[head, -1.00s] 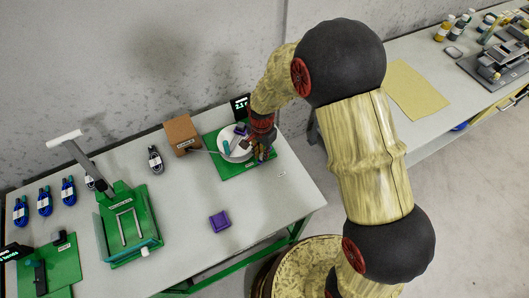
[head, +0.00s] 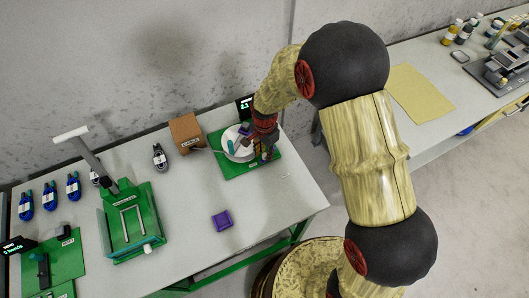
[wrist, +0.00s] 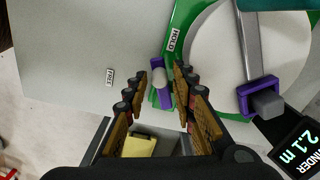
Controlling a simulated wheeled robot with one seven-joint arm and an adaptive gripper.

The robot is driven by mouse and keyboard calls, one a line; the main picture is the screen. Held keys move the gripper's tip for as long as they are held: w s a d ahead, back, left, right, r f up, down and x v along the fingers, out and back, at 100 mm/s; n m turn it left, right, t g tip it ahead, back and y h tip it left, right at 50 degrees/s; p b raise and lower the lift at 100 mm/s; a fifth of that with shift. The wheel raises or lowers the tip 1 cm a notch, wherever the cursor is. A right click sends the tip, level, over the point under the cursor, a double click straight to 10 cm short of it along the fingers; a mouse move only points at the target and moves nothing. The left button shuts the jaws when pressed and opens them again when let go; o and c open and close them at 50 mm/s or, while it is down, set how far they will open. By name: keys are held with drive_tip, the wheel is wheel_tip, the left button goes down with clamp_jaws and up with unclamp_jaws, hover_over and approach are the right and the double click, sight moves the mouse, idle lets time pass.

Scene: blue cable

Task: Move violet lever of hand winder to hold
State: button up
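The hand winder (head: 238,143) has a white disc on a green base at the back right of the bench. In the wrist view its disc (wrist: 235,45) is large at upper right. The violet lever (wrist: 157,92), with a grey rounded knob, lies between the HOLD label (wrist: 175,40) and the FREE label (wrist: 110,77), nearer HOLD. My gripper (wrist: 161,73) is open, with one finger on each side of the lever; contact cannot be told. In the head view my gripper (head: 263,146) is over the winder's right side and hides the lever.
A violet-handled crank (wrist: 266,101) and a display reading 2.1 m (wrist: 293,146) are close on the right. A brown box (head: 186,132) stands left of the winder. A violet block (head: 222,220) lies in front; bench around it is clear.

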sight(265, 154)
drive_tip(key=shift+o, duration=0.8)
drive_tip(key=shift+r, duration=3.95)
drive_tip(key=shift+c, duration=0.4)
